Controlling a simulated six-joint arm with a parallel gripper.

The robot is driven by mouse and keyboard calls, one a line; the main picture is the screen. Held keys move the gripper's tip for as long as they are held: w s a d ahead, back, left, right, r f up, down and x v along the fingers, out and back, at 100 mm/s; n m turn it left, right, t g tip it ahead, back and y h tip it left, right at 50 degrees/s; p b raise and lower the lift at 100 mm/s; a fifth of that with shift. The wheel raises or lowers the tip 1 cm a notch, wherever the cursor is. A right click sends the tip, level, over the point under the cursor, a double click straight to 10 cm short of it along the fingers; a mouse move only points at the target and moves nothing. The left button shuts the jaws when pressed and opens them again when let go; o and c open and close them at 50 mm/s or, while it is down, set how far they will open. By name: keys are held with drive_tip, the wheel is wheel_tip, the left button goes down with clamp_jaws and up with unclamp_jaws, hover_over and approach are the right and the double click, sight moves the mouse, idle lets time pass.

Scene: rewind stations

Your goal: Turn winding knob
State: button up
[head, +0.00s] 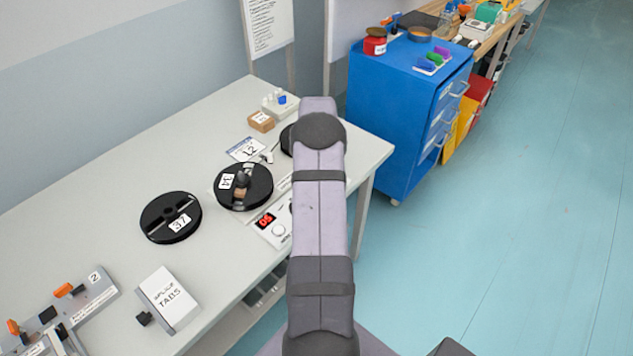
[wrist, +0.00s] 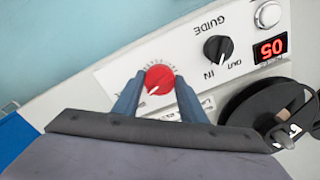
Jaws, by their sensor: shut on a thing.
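The red round knob (wrist: 159,78) with a white pointer line sits on a white panel (wrist: 105,80) in the wrist view, with a ring of scale marks around it. My gripper (wrist: 158,84) has its two blue fingers on either side of the knob and is shut on it. The pointer line points to the lower left in this view. A label below the knob is partly hidden by a finger. In the head view my arm hides the gripper and the red knob.
The panel also carries a black knob (wrist: 217,49) marked GUIDE, IN and OUT, a white button (wrist: 267,14) and a red display (wrist: 270,49) reading 05. A black reel (head: 243,187) and another reel (head: 171,217) lie on the table (head: 95,190). A blue cabinet (head: 400,110) stands behind.

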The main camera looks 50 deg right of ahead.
drive_tip(key=shift+r+m, duration=0.1)
drive_tip(key=shift+m, duration=0.2)
drive_tip(key=o, duration=1.1)
drive_tip(key=shift+c, duration=0.2)
drive_tip(key=shift+r+b, duration=1.05)
drive_tip(key=shift+r, duration=2.6)
drive_tip(key=shift+w, duration=0.1)
